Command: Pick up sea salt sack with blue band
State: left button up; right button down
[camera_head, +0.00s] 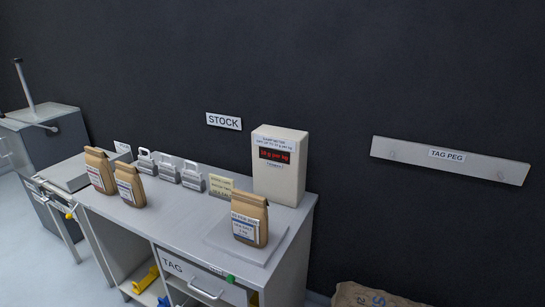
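Three brown paper sacks stand upright on the grey bench (185,222). One sack (250,207) stands on a flat grey plate at the right; its white label has a blue band and seems to read sea salt. Two more sacks, a rear one (97,158) and a front one (128,173), stand close together at the left end. Their labels are too small to read, and their band colours are hard to tell. Neither of my grippers is in view.
A white meter box (280,150) with a red display stands behind the right sack. Several grey clip-like items (168,168) and a cream card (221,184) line the bench's back. A drawer (205,287) marked TAG is below. A tag peg board (450,163) hangs on the dark wall.

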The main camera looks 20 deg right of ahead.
aim_at(249, 211)
jog(key=i+j, duration=0.1)
jog(key=i+j+z, duration=0.3)
jog(key=j+z, duration=0.25)
jog(key=i+j+z, duration=0.15)
jog(key=j+z, duration=0.15)
jog(key=j, duration=0.15)
